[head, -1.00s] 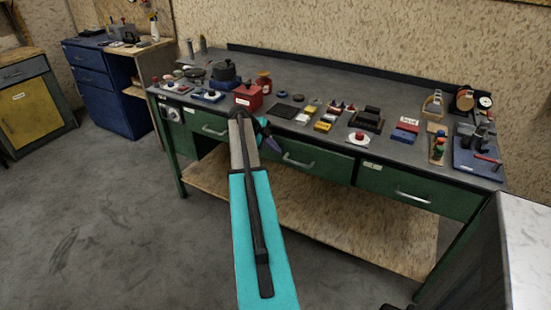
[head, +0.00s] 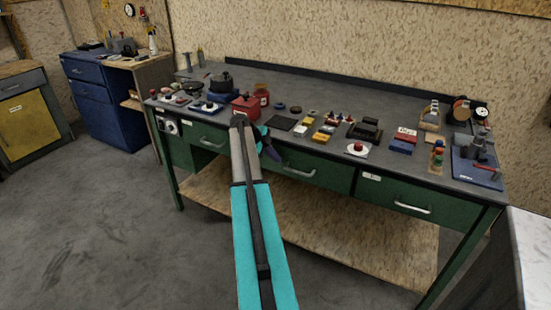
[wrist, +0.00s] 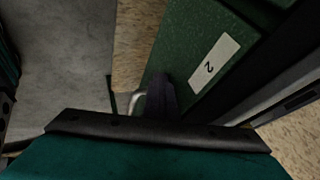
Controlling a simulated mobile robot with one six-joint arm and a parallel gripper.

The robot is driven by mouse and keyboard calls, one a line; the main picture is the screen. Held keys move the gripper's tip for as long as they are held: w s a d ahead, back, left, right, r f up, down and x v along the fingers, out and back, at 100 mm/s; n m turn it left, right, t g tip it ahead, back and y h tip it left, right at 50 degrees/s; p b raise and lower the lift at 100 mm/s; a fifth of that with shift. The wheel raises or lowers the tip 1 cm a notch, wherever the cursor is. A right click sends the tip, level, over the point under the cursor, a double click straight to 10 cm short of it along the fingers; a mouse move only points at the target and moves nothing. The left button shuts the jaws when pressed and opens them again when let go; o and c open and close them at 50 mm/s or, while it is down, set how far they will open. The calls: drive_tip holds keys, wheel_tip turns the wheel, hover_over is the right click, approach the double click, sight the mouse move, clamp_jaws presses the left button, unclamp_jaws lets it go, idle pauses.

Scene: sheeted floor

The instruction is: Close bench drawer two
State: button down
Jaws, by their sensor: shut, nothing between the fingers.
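The long green bench has three green drawers side by side under its grey top. A label reading 2 (wrist: 208,66) sits on a green drawer front in the wrist view, so this is drawer two (wrist: 190,45). A pale bar handle (wrist: 138,103) is beside my gripper there. In the head view I take it to be the middle drawer (head: 325,176), with its handle (head: 297,172). My gripper (head: 272,150) is shut and empty at that drawer's left end, partly hiding it; it also shows in the wrist view (wrist: 163,95). I cannot tell contact or how far the drawer stands out.
The bench top (head: 310,103) is crowded, with a red box (head: 246,106) close to my arm. The right drawer (head: 420,204) and left drawer (head: 205,137) flank the middle one. A pale-topped cabinet (head: 530,245) stands near right. The floor at left is clear.

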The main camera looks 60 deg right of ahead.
drive_tip(key=w+a+r+b, duration=0.2)
drive_tip(key=w+a+r, duration=0.1)
drive_tip(key=a+r, duration=0.5)
drive_tip(key=shift+w+a, duration=0.15)
drive_tip(key=shift+a, duration=0.3)
idle(0.6)
